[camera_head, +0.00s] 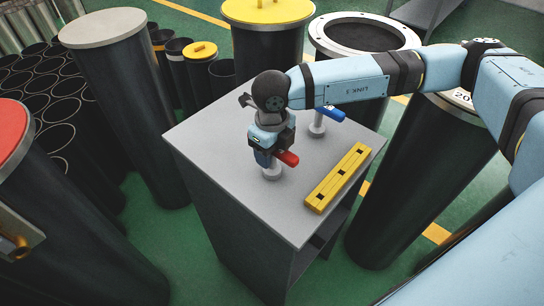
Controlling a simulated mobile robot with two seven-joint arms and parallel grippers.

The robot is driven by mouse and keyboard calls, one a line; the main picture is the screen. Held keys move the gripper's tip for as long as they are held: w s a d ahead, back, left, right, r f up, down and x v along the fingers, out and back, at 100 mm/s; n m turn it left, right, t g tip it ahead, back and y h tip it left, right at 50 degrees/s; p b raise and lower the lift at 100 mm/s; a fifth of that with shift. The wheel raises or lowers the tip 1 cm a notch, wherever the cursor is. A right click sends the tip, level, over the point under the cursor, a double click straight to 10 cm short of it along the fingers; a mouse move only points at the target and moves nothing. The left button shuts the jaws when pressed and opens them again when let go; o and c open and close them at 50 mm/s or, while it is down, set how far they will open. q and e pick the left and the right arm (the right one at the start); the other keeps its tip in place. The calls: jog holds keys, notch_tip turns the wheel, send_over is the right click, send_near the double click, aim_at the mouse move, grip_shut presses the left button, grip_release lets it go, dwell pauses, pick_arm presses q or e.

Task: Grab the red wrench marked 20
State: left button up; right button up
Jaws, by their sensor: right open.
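The red wrench (288,158) shows as a short red end just right of my right gripper, above a small pale round stand (271,174) on the grey cabinet top. The rest of it is hidden by the gripper, and no number can be read. My right gripper (266,155) points down over the wrench with its jaws open. I cannot tell whether the jaws are around the wrench or touching it. My left gripper is not in view.
A blue tool (330,113) sits on another stand (317,127) behind. A yellow slotted block (338,178) lies at the right of the grey cabinet (225,170). Tall dark cylinders (125,100) stand around the cabinet. The cabinet's front top is clear.

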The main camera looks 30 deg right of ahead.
jog(key=shift+c, duration=0.4)
grip_shut()
notch_tip(320, 180, up, 20)
jog(key=b, duration=0.2)
dwell(0.3)
